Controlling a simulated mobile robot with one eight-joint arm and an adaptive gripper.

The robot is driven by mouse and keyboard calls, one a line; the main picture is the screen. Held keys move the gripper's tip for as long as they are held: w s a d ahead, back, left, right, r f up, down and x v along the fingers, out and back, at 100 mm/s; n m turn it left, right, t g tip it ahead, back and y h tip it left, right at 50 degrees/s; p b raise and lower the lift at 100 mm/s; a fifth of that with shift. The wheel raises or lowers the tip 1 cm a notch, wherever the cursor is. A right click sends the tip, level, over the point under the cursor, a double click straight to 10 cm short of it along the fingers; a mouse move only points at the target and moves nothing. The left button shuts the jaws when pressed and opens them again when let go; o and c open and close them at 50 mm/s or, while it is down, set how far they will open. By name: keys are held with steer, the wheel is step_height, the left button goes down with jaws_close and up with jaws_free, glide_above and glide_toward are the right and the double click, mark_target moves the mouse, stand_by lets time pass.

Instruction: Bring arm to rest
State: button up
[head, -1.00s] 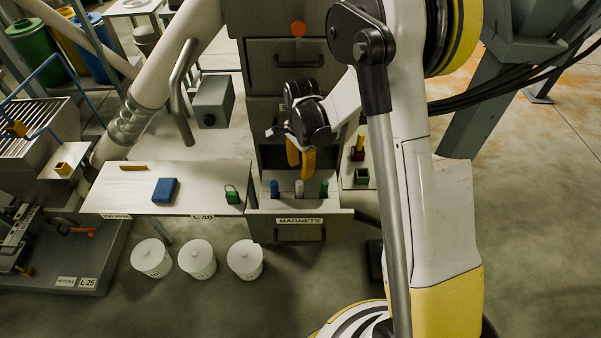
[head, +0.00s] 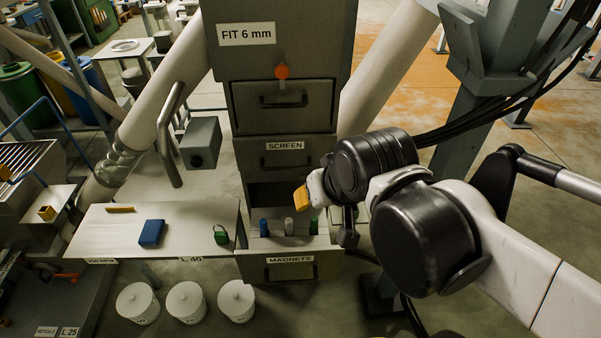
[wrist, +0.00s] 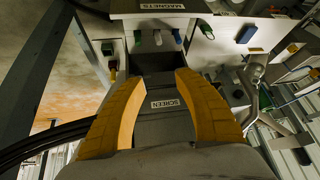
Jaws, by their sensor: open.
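My gripper (head: 303,197) has yellow fingers and is at the right of the cabinet in the head view, above the right side of the open MAGNETS drawer (head: 290,270). In the wrist view its two yellow fingers (wrist: 157,105) stand wide apart with nothing between them. Beyond them shows the cabinet front with the SCREEN label (wrist: 165,103).
The drawer holds blue, grey and green pieces (head: 289,226). A table (head: 195,235) to the left bears a blue block (head: 151,232) and a green padlock-like item (head: 221,235). White lidded buckets (head: 187,302) stand on the floor. A dark grey post (head: 470,110) rises at the right.

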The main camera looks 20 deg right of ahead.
steer(key=shift+s+n+t, duration=0.3)
steer(key=shift+s+n, duration=0.3)
steer(key=shift+s, duration=0.15)
stand_by(0.9)
